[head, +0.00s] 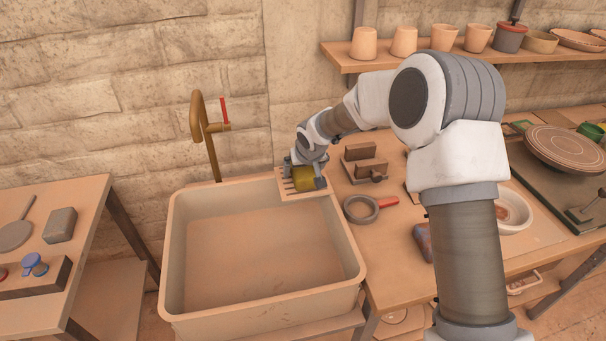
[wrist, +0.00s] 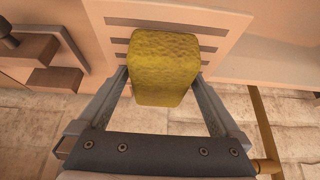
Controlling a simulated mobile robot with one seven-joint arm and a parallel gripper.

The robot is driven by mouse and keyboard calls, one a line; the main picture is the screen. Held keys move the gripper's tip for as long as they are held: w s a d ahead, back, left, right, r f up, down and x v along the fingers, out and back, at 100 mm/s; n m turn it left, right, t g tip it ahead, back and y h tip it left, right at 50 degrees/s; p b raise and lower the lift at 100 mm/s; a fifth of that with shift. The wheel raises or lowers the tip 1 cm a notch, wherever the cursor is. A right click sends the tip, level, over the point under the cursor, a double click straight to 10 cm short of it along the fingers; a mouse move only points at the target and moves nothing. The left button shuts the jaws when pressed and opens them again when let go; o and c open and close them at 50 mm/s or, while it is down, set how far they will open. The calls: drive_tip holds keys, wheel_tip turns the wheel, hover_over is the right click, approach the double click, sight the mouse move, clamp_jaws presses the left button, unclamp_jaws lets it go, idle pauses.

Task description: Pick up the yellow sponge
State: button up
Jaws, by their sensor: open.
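The yellow sponge (head: 303,178) rests on a pale slotted rack at the back right corner of the sink in the head view. In the wrist view the sponge (wrist: 162,68) is a rough yellow block near the top centre. My gripper (head: 305,178) is at the sponge. In the wrist view its two fingers (wrist: 164,82) stand open, one on each side of the sponge. Small gaps seem to show between fingers and sponge; whether either touches is hard to tell.
The slotted rack (head: 291,195) sits beside the big empty sink (head: 180,265). A brass tap (head: 208,140) rises behind the sink. Brown blocks (head: 360,151) and a round red-handled tool (head: 363,209) lie on the table to the right. A shelf of pots hangs above.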

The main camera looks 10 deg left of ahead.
drive_tip(key=c, duration=1.4)
drive_tip(key=shift+o, duration=0.2)
drive_tip(key=shift+r, duration=0.2)
drive_tip(key=shift+r+p, duration=0.45)
drive_tip(key=shift+p, duration=0.05)
wheel_tip(320, 180, up, 4)
drive_tip(key=shift+f, duration=0.25)
drive_tip(key=s+d+r, duration=0.3)
drive_tip(key=d+r, duration=0.3)
drive_tip(key=d, duration=0.5)
drive_tip(key=shift+s+d+r, duration=0.15)
drive_tip(key=shift+s+r, duration=0.05)
drive_tip(key=shift+r, duration=0.15)
drive_tip(key=o, duration=0.9)
drive_tip(key=c, duration=0.6)
